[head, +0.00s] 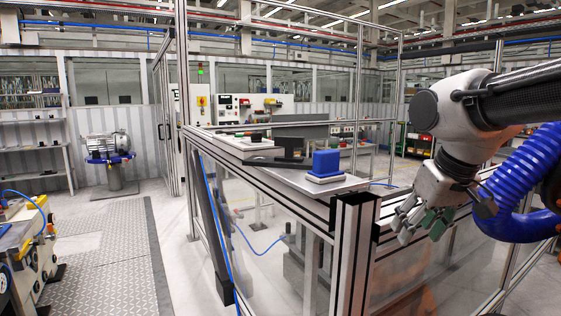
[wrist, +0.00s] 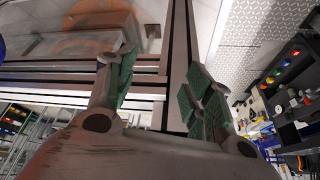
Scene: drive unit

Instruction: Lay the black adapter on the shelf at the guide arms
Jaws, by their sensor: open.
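A black block-shaped part (head: 290,146), which may be the black adapter, stands on the bench top inside the framed cell in the head view. A flat dark plate (head: 277,161) lies at its foot. My gripper (head: 420,228) hangs to the right of the cell's near corner post, well apart from the black part. Its green-padded fingers are spread and empty. They also show in the wrist view (wrist: 158,78), with frame rails and floor beyond them. I cannot tell which shelf has the guide arms.
A blue block (head: 326,162) on a white base sits near the bench's front corner. Aluminium posts (head: 354,235) and rails edge the cell. Grey shelves (head: 30,148) stand far left, near a motor on a blue-topped stand (head: 110,155).

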